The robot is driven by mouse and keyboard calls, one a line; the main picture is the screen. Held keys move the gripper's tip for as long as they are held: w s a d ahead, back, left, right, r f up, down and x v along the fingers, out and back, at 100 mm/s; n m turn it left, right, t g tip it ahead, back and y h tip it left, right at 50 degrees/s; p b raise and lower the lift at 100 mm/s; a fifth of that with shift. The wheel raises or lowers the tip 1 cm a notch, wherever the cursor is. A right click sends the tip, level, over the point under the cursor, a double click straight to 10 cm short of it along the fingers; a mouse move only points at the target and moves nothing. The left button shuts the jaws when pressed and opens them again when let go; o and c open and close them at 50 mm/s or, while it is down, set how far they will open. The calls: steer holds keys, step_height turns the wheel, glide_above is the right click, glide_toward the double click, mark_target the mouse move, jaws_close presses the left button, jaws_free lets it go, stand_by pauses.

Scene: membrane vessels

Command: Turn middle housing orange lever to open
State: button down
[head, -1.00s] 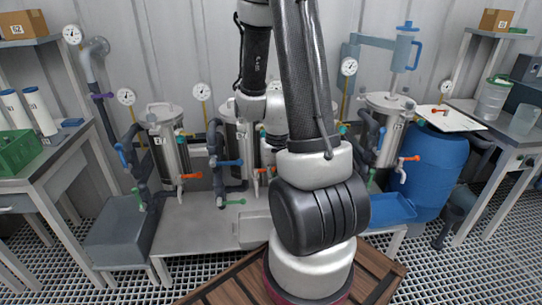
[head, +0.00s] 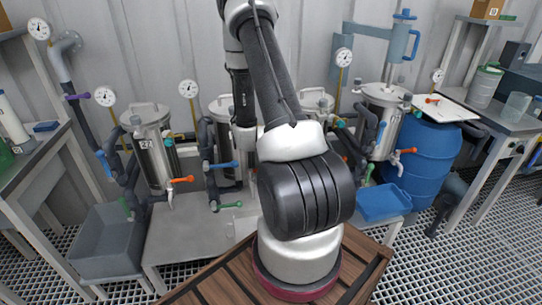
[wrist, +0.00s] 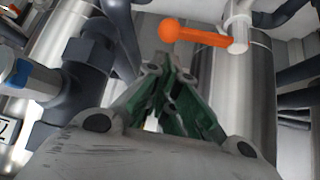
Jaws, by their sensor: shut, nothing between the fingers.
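In the wrist view, an orange lever (wrist: 205,35) with a round ball end points left from a pale valve stub on a steel housing (wrist: 245,100). My gripper (wrist: 165,90), with green finger parts, is shut and empty. In the picture it sits below the lever's ball end, with a visible gap between them. In the head view, steel housings stand in a row, and a middle one (head: 222,108) is partly hidden behind my arm. Its orange lever and my gripper's fingertips are hidden there by the arm.
The left housing (head: 152,155) has its own orange lever (head: 181,180). Blue levers (head: 222,165) and green levers (head: 228,205) stick out nearby on dark pipes. A grey basin (head: 105,245) stands left, a blue tray (head: 382,203) and a blue barrel (head: 425,160) right.

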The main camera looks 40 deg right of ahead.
steer(key=x, duration=0.5)
steer(key=shift+f, duration=0.1)
stand_by(0.3)
steer(key=shift+s+a+m+g+h, duration=0.35)
steer(key=shift+s+m+g+h, duration=0.25)
steer(key=shift+s+m, duration=0.4)
steer(key=s+a+m+g, duration=0.2)
steer(key=a+m, duration=0.1)
steer(key=a, duration=0.2)
steer(key=s+a+m+g+h, duration=0.1)
steer(key=s+a+m+g, duration=0.1)
steer(key=a+m, duration=0.2)
steer(key=shift+a+g+h, duration=0.3)
steer(key=shift+a+g, duration=0.1)
steer(key=shift+a, duration=0.55)
steer(key=shift+a, duration=0.1)
